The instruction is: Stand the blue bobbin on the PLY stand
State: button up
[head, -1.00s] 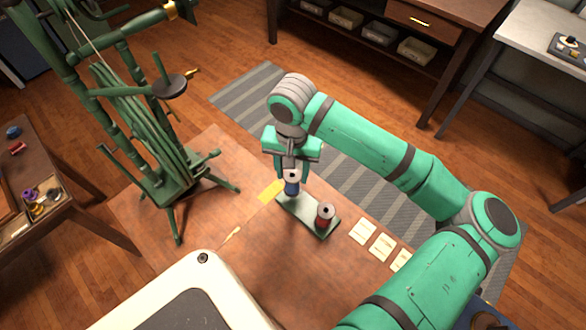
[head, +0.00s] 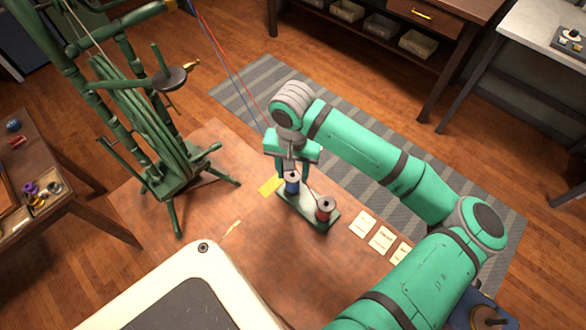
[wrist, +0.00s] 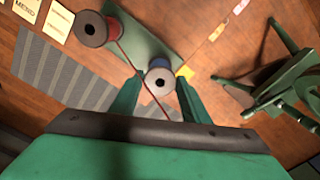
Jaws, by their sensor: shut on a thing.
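The blue bobbin (head: 292,188) is upright at the left end of the green PLY stand (head: 303,210). My gripper (head: 290,180) comes down from above and is shut on the blue bobbin. In the wrist view the bobbin's grey top (wrist: 159,82), with its dark centre hole, sits between my two fingers. A red bobbin (head: 325,211) stands at the stand's other end and also shows in the wrist view (wrist: 91,31). The blue bobbin's base is hidden, so its exact contact with the stand is hard to see.
A green spinning wheel (head: 150,125) stands to the left. Several pale cards (head: 381,239) lie right of the stand, and a yellow card (head: 270,186) lies left. A side table (head: 78,207) holds small spools.

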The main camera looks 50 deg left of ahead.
jog(key=shift+f, duration=0.15)
jog(key=o, duration=0.8)
jog(key=shift+s, duration=0.15)
jog(key=shift+o, duration=0.2)
jog(key=shift+r, duration=0.55)
notch_tip(320, 180, up, 10)
